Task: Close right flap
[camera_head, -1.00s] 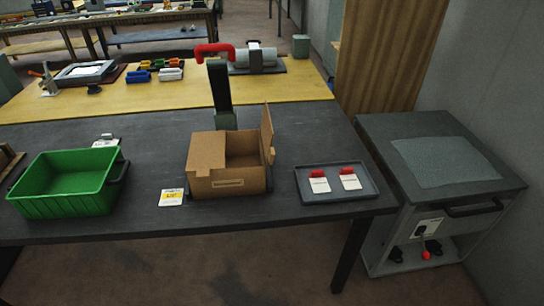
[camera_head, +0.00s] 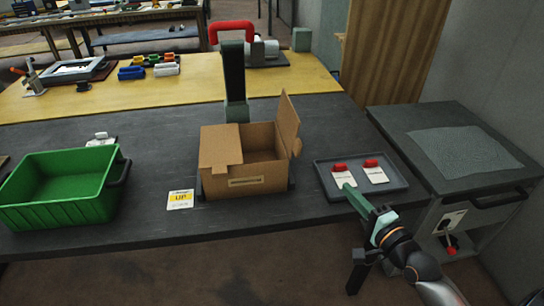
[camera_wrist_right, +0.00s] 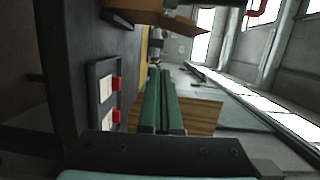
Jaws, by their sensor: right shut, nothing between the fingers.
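A cardboard box (camera_head: 245,182) stands on the dark table. Its left flap (camera_head: 220,146) lies folded over the left part of the opening. Its right flap (camera_head: 288,125) stands up, leaning slightly outward, and the right part of the opening is uncovered. My right gripper (camera_head: 359,200) is at the table's front edge, right of the box and apart from it, in front of the grey tray. In the right wrist view its green fingers (camera_wrist_right: 160,103) are together and empty, and a cardboard flap (camera_wrist_right: 187,24) shows at the top. My left gripper is not in view.
A grey tray (camera_head: 402,188) with two white cards and red clips lies right of the box, close to my right gripper. A green crate (camera_head: 60,214) and a label card (camera_head: 180,200) are to the left. A dark post (camera_head: 234,75) stands behind the box.

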